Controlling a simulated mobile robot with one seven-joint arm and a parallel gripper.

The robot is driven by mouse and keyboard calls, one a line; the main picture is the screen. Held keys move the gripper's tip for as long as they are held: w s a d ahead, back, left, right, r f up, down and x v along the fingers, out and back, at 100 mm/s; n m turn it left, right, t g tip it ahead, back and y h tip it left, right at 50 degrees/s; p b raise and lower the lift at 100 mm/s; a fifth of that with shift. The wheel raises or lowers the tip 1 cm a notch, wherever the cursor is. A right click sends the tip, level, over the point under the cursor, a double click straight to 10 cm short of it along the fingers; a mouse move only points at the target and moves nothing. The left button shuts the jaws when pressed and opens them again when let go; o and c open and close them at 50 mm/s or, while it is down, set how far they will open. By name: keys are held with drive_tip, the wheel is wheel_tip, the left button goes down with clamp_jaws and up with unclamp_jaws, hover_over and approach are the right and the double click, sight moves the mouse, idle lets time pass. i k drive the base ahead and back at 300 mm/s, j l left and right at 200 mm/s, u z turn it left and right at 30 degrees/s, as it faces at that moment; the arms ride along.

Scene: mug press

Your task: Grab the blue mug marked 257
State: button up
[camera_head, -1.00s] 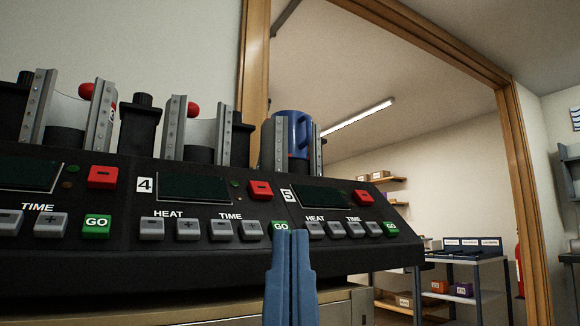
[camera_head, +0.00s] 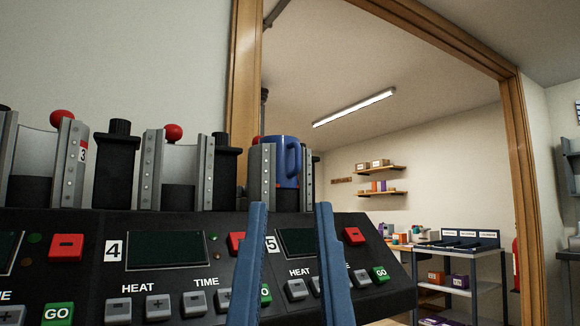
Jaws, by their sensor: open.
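The blue mug (camera_head: 284,163) sits upright in the press numbered 5 (camera_head: 262,180), between its metal side plates. Its handle faces right in the picture. I cannot read a 257 mark on the side that shows. My gripper (camera_head: 290,206) is open and empty, with its two blue fingers pointing up in front of the control panel. The fingertips are below the mug in the picture and apart from it.
The black control panel (camera_head: 178,281) with buttons and displays runs across the front. Press 4 (camera_head: 178,172) and another press (camera_head: 45,166) stand to the left without mugs showing. A wooden doorway frame (camera_head: 513,150) and a shelf cart (camera_head: 458,262) are beyond to the right.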

sight(288, 158)
drive_tip(key=i+l, duration=0.15)
drive_tip(key=l, duration=0.2)
drive_tip(key=i+l, duration=0.1)
drive_tip(key=l, duration=0.2)
drive_tip(key=i+l+u, duration=0.1)
drive_tip(key=l, duration=0.25)
drive_tip(key=i+l, duration=0.15)
drive_tip(key=l, duration=0.2)
drive_tip(key=i+l, duration=0.1)
drive_tip(key=l, duration=0.25)
drive_tip(key=u, duration=0.05)
